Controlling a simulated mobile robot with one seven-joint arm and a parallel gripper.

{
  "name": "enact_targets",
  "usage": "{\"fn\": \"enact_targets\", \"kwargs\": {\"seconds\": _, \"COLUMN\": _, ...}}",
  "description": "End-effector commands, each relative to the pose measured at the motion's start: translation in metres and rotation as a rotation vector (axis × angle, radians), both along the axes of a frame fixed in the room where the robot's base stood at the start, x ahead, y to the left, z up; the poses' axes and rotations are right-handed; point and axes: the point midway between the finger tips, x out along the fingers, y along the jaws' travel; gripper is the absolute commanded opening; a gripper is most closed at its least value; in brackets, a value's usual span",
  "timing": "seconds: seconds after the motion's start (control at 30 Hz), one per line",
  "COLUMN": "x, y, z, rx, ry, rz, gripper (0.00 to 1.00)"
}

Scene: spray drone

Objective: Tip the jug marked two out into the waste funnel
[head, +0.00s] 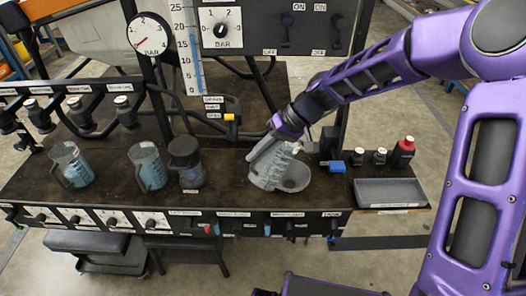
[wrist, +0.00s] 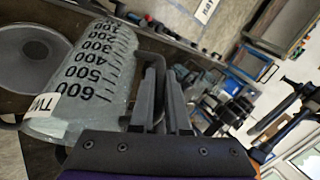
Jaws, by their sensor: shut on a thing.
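The jug marked two (head: 268,168) is clear with black graduations; its label, partly cut off, reads "TW" in the wrist view (wrist: 85,85). My gripper (head: 284,140) is shut on the jug's handle. In the wrist view my gripper's fingers (wrist: 162,100) close around the handle. The jug is tilted beside the waste funnel (head: 293,177), a round grey bowl that also shows in the wrist view (wrist: 28,50). The jug overlaps the funnel's left side in the head view. I see no stream of liquid, and how full the jug is I cannot tell.
Two other jugs with blue liquid (head: 72,165) (head: 149,167) stand at the left, next to a dark-lidded container (head: 186,160). A grey tray (head: 391,193), small bottles and a red bottle (head: 403,152) are at the right. Gauges and a panel (head: 222,27) rise behind.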

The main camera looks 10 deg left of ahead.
Motion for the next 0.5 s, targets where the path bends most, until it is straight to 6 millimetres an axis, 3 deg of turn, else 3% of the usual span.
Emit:
{"fn": "enact_targets", "kwargs": {"seconds": 0.13, "x": -0.008, "y": 0.005, "z": -0.005, "rx": -0.093, "ry": -0.139, "rz": 0.005, "gripper": 0.0}}
{"fn": "enact_targets", "kwargs": {"seconds": 0.5, "x": 0.001, "y": 0.0, "z": -0.037, "rx": -0.284, "ry": -0.409, "rz": 0.006, "gripper": 0.0}}
